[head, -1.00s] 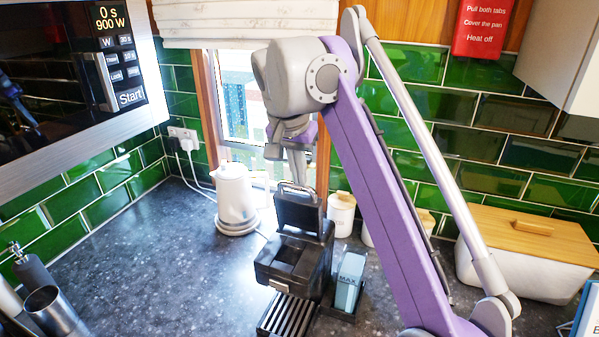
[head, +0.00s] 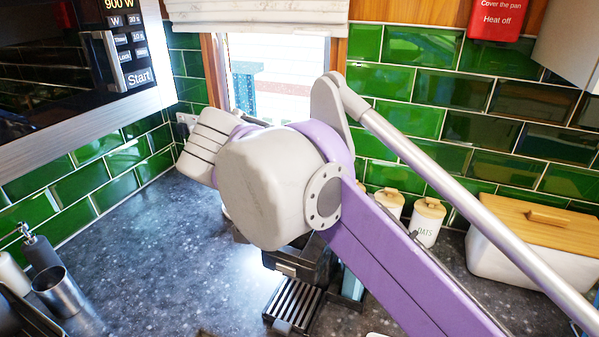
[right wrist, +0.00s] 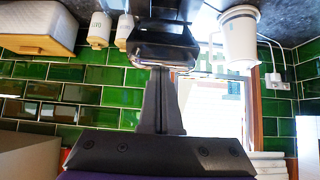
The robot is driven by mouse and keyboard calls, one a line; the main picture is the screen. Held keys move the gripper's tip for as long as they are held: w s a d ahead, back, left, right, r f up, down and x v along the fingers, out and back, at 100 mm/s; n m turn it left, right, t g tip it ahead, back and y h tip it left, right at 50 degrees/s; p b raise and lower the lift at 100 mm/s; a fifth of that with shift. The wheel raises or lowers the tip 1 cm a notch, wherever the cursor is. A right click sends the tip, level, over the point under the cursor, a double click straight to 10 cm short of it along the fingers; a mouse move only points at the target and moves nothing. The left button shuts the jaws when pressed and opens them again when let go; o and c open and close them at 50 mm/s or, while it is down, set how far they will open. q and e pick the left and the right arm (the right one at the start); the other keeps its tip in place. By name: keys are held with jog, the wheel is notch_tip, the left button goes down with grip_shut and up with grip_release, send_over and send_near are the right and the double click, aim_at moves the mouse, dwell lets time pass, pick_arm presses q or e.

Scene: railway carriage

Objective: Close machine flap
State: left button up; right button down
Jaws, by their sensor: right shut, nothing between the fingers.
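The black machine (head: 297,264) stands on the worktop, and my right arm hides much of it in the head view. Its flap is hidden there. In the right wrist view, which is upside down, the black flap (right wrist: 165,45) shows with a thin silver handle along its edge, and it looks raised, though its exact angle is unclear. My right gripper (right wrist: 161,76) is shut and empty, with its fingertips at the handle edge of the flap. I cannot tell whether they touch it. In the head view this gripper is hidden behind my arm. My left gripper is not in view.
A slatted drip tray (head: 293,304) lies in front of the machine, with a blue container (head: 353,284) beside it. A white kettle (right wrist: 239,38) stands near. White canisters (head: 428,222) and a bread bin (head: 530,248) line the wall. A microwave (head: 70,75) hangs upper left.

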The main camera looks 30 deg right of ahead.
pick_arm(q)
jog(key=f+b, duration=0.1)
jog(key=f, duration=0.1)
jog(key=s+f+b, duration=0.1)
jog(key=b, duration=0.1)
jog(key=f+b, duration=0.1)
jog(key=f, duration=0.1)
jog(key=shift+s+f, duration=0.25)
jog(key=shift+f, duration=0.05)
pick_arm(e)
jog(key=s+a+f+t+h, duration=0.2)
jog(key=a+f+h, duration=0.1)
jog(key=f, duration=0.2)
jog(key=s+a+f+t+h, duration=0.3)
jog(key=f+h, duration=0.1)
jog(key=f, duration=0.2)
jog(key=shift+f, duration=0.2)
jog(key=shift+a, duration=0.1)
